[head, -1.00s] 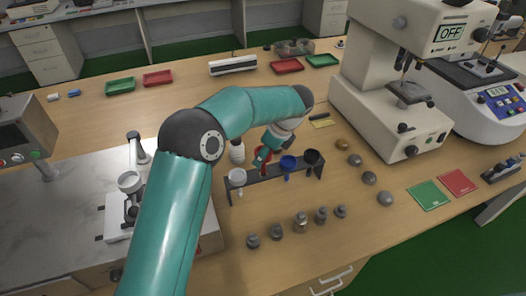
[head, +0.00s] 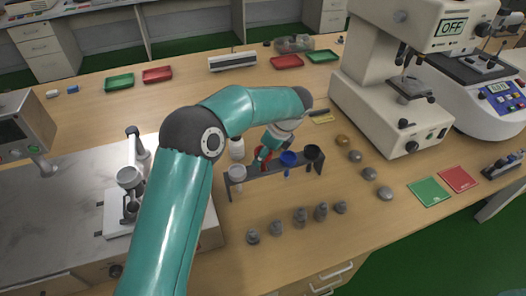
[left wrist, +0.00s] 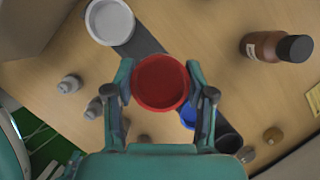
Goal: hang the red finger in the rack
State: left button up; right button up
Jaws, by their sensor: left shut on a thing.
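The red finger (left wrist: 160,82) is a round, cup-like piece. My left gripper (head: 261,158) is shut on it, with one finger on each side in the left wrist view (left wrist: 161,92). The dark grey rack (left wrist: 151,44) runs beneath the red finger; it also shows in the head view (head: 272,171). The white finger (head: 237,173) hangs at the rack's left end, and the blue (head: 288,158) and black (head: 312,152) ones hang to the right. The red finger is between white and blue; whether it touches the rack is unclear. My right gripper is out of view.
A brown bottle (left wrist: 277,46) stands beside the rack. Several grey weights (head: 300,217) stand in front of it, and round samples (head: 369,174) lie to the right. A white tester (head: 385,110) stands at the right. The wooden table between rack and weights is clear.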

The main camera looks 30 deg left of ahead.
aim_at(263, 165)
pick_arm(q)
jog(key=shift+f+b, duration=0.7)
jog(key=shift+f, duration=1)
jog(key=shift+f+b, duration=0.7)
jog(key=shift+f, duration=0.3)
jog(key=shift+r, duration=0.1)
jog(key=shift+s+r+p, duration=0.1)
jog(key=shift+r+p, duration=2.1)
jog(key=shift+r, duration=0.1)
jog(key=shift+r+p, duration=2.95)
jog(key=shift+r, duration=0.4)
